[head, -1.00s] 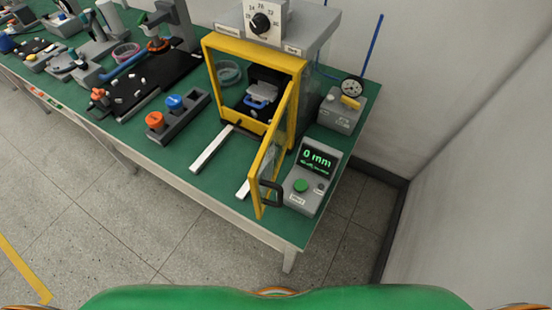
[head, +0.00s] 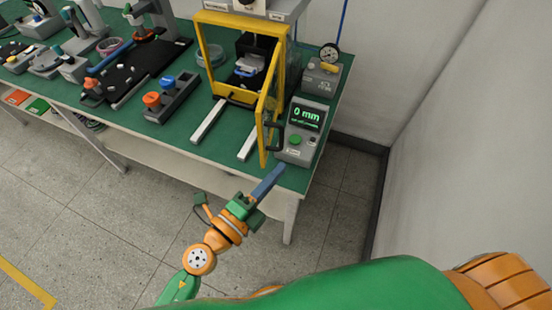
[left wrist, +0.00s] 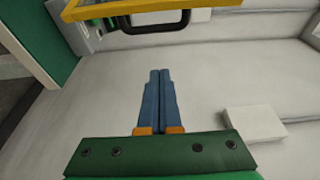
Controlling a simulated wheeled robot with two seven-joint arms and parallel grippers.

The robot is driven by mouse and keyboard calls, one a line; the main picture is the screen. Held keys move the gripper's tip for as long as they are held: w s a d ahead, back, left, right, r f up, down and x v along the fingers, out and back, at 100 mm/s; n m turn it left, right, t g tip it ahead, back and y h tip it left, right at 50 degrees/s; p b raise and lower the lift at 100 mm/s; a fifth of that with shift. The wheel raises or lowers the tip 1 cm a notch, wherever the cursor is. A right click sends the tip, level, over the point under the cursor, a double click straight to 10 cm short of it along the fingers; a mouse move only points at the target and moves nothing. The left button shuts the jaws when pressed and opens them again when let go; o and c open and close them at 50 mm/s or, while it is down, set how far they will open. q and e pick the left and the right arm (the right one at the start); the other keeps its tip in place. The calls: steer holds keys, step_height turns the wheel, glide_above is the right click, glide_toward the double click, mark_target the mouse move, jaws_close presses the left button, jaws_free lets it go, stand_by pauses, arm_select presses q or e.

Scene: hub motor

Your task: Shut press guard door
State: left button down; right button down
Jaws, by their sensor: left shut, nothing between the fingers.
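The press (head: 240,8) stands on the green bench with a yellow-framed guard around its opening. Its guard door (head: 263,130), a yellow frame with a clear pane, is swung open towards me on the right side. A black handle (head: 275,136) sits on the door's outer right face. In the left wrist view the door's yellow edge (left wrist: 150,8) and the black handle (left wrist: 160,28) show at the top. My left gripper (head: 270,181) is shut and empty, in front of the bench edge, below the door and apart from it. Its blue fingers (left wrist: 161,98) are together. My right gripper is not in view.
A grey control box (head: 302,132) reading 0 mm stands close right of the door. Two pale rails (head: 208,120) lie before the press opening. A grey block with orange and blue knobs (head: 172,98) stands left. A wall bounds the right.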

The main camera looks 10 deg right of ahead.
arm_select(q)
steer(key=w+d, duration=0.3)
steer(key=w, duration=0.4)
steer(key=shift+d+b, duration=0.15)
steer(key=shift+b, duration=0.2)
